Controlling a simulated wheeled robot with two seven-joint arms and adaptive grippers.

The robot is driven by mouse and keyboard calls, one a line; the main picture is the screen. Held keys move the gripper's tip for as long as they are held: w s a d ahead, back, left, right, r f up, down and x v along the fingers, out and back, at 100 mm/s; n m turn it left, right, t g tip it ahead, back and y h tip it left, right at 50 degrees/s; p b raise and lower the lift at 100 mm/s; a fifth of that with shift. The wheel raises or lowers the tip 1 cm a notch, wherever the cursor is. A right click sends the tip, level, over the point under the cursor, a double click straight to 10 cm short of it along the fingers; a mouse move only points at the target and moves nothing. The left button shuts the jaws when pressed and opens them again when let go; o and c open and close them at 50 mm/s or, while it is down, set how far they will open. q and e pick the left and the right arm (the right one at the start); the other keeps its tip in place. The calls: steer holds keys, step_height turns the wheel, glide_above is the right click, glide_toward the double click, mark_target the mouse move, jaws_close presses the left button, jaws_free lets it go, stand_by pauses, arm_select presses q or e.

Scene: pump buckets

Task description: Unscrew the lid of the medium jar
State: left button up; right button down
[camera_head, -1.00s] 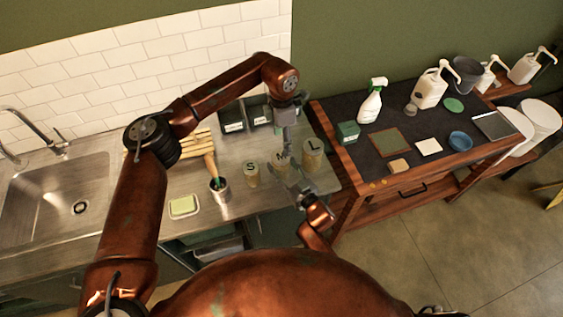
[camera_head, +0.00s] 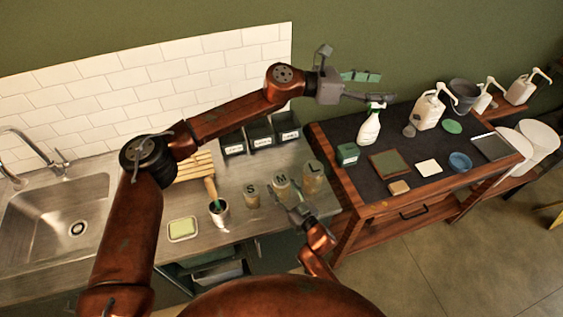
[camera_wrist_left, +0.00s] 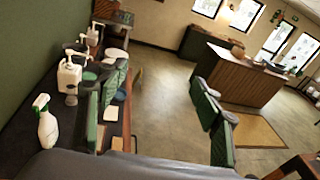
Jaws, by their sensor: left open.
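The medium jar (camera_head: 281,189) stands upright on the steel counter, between the small jar (camera_head: 251,197) and the large jar (camera_head: 313,180). Its lid (camera_head: 281,179), marked M, shows on top. My left gripper (camera_head: 362,85) is open and empty, raised well above and to the right of the jars and pointing right. Its green finger pads (camera_wrist_left: 160,115) stand wide apart in the left wrist view, with nothing between them. My right gripper (camera_head: 293,205) is low at the near side of the medium jar; I cannot tell whether its fingers close on it.
Labelled dark bins (camera_head: 261,137) are behind. A spray bottle (camera_head: 369,126) stands on the dark-topped table (camera_head: 352,187), below my left gripper. The sink (camera_head: 70,215) is far left.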

arm_select(q)
steer(key=w+a+r+n+t+y, duration=0.1)
steer(key=w+a+r+n+t, duration=0.1)
steer(key=w+n+t, duration=0.3)
steer(key=w+a+r+n+t+y, duration=0.1)
steer(key=w+a+r+n+t, duration=0.15)
steer(key=w, duration=0.55)
steer(key=w+a+f+n+t+y, duration=0.2)
steer(key=w+a+f+n+y, duration=0.15)
steer(key=f, duration=0.25)
steer(key=g+y, duration=1.1)
steer(key=g, duration=0.1)
glide_above(281, 178)
steer(key=shift+m, duration=0.3)
step_height(281, 178, down, 28)
steer(key=shift+r, duration=0.15)
steer(key=shift+s+f, duration=0.1)
steer(key=shift+f, duration=3.8)
